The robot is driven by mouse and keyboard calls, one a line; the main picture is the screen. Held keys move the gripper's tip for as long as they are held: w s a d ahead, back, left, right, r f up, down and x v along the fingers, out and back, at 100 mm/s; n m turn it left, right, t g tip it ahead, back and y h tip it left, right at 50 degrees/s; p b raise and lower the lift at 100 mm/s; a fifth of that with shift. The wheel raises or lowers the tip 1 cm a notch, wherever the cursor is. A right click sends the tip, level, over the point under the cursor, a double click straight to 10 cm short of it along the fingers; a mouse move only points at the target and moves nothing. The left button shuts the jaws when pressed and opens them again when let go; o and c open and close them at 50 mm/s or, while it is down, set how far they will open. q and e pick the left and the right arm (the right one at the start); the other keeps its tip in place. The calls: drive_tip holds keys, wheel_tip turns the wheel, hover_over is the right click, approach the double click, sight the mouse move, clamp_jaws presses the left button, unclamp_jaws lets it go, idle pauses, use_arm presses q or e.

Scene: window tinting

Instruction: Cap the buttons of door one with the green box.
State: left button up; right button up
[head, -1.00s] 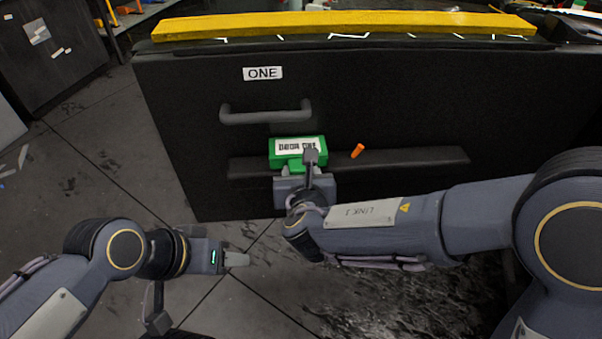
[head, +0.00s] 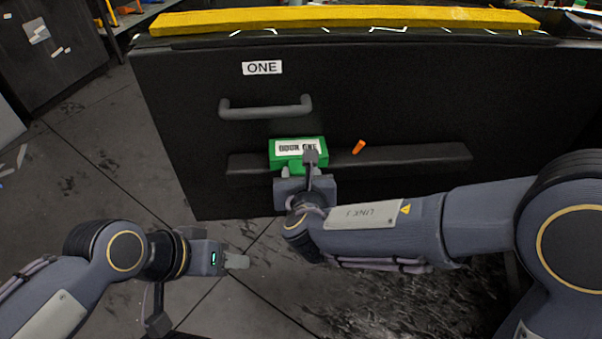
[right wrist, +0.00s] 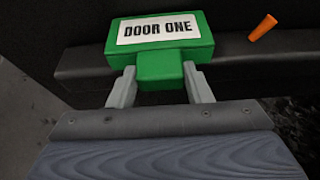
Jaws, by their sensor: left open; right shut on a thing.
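The green box (head: 313,157) with a white "DOOR ONE" label is at the dark armrest ledge (head: 420,157) of door one (head: 400,95). My right gripper (head: 298,172) is shut on the box's near tab; in the right wrist view the two fingers (right wrist: 160,90) grip the tab of the green box (right wrist: 202,48) from both sides. The box covers part of the ledge, and no buttons show; whether it touches the ledge I cannot tell.
A grey pull handle (head: 265,109) sits above, under the "ONE" label (head: 262,68). A yellow strip (head: 350,19) runs along the door top.

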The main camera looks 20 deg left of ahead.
drive_tip(key=shift+f, duration=0.2)
drive_tip(key=o, duration=1.2)
drive_tip(key=shift+c, duration=0.2)
drive_tip(key=p+v, duration=0.1)
drive_tip(key=v, duration=0.6)
drive_tip(key=shift+s+r, duration=0.25)
drive_tip(key=shift+s, duration=0.1)
drive_tip(key=shift+d, duration=0.1)
